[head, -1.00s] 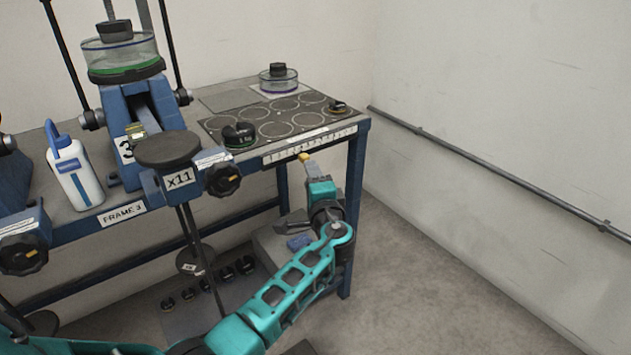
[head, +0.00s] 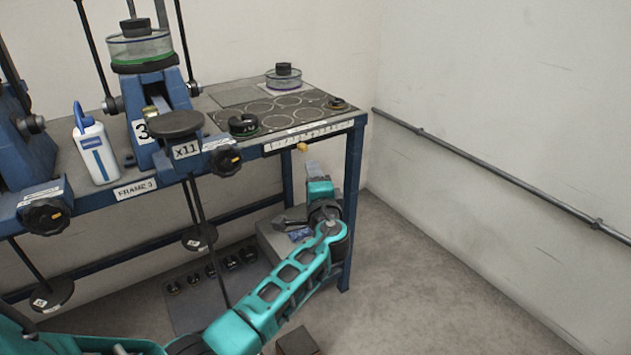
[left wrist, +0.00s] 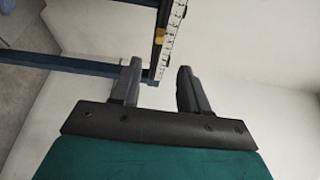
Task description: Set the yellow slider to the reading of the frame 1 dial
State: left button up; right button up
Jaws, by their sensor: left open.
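The yellow slider (head: 302,147) sits on the white scale strip (head: 330,130) along the front edge of the bench. It also shows in the left wrist view (left wrist: 160,35), on the strip (left wrist: 174,28) just beyond my fingers. My left gripper (head: 312,168) is open and empty, just below and in front of the slider. In the left wrist view its two fingers (left wrist: 160,68) stand apart, with the slider ahead of the gap, not between them. The strip's figures are too small to read. The frame 1 dial is not in view. My right gripper is not in view.
The frame labelled FRAME 3 (head: 135,189) stands on the bench, with a black knob (head: 225,160) and an x11 plate (head: 186,151) left of the slider. A white bottle (head: 95,152) is farther left. A wall rail (head: 480,165) runs right. Floor on the right is clear.

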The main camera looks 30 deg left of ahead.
pick_arm(q)
jog(key=shift+s+d, duration=0.15)
jog(key=shift+s, duration=0.1)
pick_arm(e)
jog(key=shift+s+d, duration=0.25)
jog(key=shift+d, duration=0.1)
pick_arm(q)
jog(key=s+d+f+n+g+h+p, duration=0.1)
jog(key=s+d+f+h+p, duration=0.25)
jog(key=s+f, duration=0.35)
jog(key=s+d+f+n+g+h+p, duration=0.2)
jog(key=s+f+h, duration=0.25)
jog(key=s, duration=0.35)
jog(key=s+d+r+n+h+p, duration=0.1)
jog(key=s+d+n+h+p, duration=0.1)
jog(key=s, duration=0.6)
jog(key=s+d+r+n+h+p, duration=0.1)
jog(key=s+d+n+h+p, duration=0.1)
jog(key=s, duration=0.6)
jog(key=shift+s+d+n+g+h, duration=0.35)
jog(key=shift+d+n, duration=0.25)
jog(key=shift+d, duration=0.45)
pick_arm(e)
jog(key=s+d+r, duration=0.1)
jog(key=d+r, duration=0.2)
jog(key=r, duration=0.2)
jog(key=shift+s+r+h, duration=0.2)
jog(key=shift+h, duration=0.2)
